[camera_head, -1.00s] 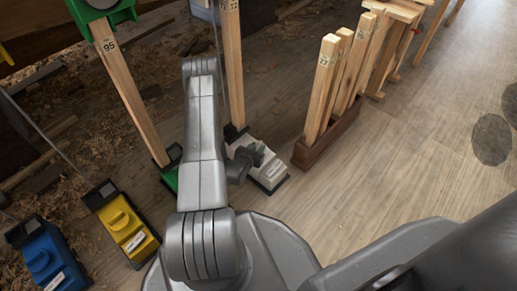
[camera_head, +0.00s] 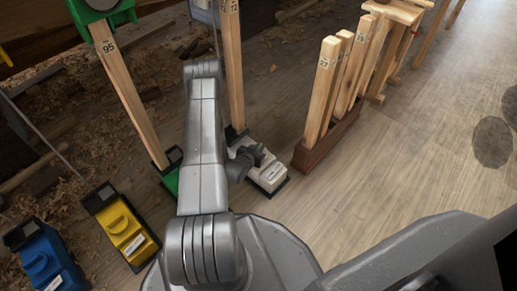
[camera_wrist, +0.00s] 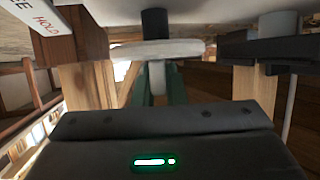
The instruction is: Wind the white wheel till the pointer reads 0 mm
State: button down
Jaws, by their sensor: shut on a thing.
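The white wheel (camera_wrist: 190,49) shows edge-on in the wrist view as a flat pale disc below a dark stem. My gripper (camera_wrist: 157,66) has its green fingers at the underside of the wheel and is shut on it. In the head view my gripper (camera_head: 250,157) is low beside a white unit (camera_head: 270,176) on the floor at the foot of a wooden post. My arm hides part of that area, and the wheel cannot be made out there. I cannot see the pointer or read its scale in either view.
A yellow unit (camera_head: 122,226) and a blue unit (camera_head: 45,262) stand on the floor to the left. Wooden posts (camera_head: 323,80) rise from a brown box (camera_head: 326,145) on the right.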

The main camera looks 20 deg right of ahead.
jog(key=shift+m+g+h, duration=1.2)
jog(key=shift+m+g, duration=0.9)
jog(key=shift+g, duration=0.1)
jog(key=c, duration=1.5)
grip_release()
jog(key=p+v, duration=0.4)
jog(key=v, duration=0.9)
jog(key=shift+s+a+r+p, duration=0.15)
jog(key=shift+a+r+p, duration=0.05)
jog(key=shift+a+p, duration=0.1)
